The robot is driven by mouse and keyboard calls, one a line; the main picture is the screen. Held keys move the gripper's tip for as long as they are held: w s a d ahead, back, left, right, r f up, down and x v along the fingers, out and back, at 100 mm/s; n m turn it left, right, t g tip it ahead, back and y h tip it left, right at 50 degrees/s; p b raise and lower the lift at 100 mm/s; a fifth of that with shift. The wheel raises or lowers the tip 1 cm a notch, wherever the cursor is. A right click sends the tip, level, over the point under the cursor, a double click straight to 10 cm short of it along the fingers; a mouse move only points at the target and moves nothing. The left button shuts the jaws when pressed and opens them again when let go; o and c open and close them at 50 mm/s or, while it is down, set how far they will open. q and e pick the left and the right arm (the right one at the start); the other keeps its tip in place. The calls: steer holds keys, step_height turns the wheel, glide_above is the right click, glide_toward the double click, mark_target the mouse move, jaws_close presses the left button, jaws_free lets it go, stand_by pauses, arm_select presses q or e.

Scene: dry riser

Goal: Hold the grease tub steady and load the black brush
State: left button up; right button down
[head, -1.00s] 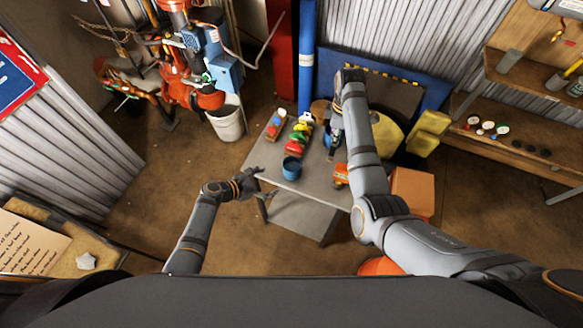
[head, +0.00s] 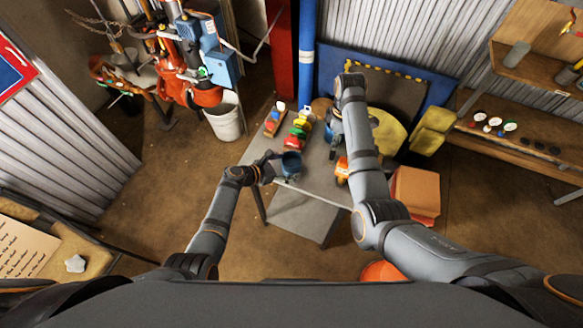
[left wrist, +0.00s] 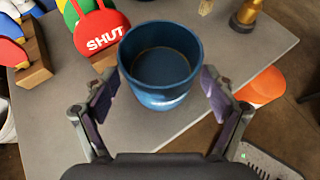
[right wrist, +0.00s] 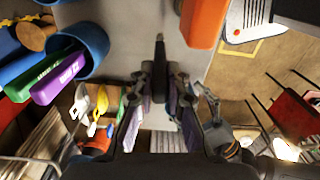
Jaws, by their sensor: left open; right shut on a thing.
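The blue grease tub (head: 291,163) stands upright on the grey table, near its left edge. In the left wrist view the open-topped tub (left wrist: 161,65) sits between the fingers of my left gripper (left wrist: 160,97). That gripper is open, one finger on each side, with a visible gap at least on the right. My right gripper (right wrist: 160,100) is shut on the black brush (right wrist: 159,70), of which a dark, narrow part shows between the fingers. In the head view my right gripper (head: 334,140) is above the table, right of the tub, partly hidden by its arm.
An orange object (head: 342,170) lies at the table's right. The grey table (left wrist: 215,140) is clear in front of the tub.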

arm_select(q)
steer(key=shift+w+d+f, duration=0.2)
steer(key=shift+d, duration=0.15)
arm_select(e)
steer(key=shift+f, duration=0.25)
arm_select(q)
steer(key=c, duration=0.8)
steer(key=shift+o, duration=0.2)
arm_select(e)
steer(key=w+a+r+m+t+y, duration=0.1)
steer(key=w+a+r+m+y, duration=0.2)
steer(key=r, duration=0.4)
steer(key=s+a+n+t+y, duration=0.2)
steer(key=s+a+n+y, duration=0.15)
steer(key=s, duration=0.35)
steer(key=shift+m, duration=0.25)
steer(key=shift+w+a+f, duration=0.1)
steer(key=shift+a+f, duration=0.05)
steer(key=shift+f, duration=2.6)
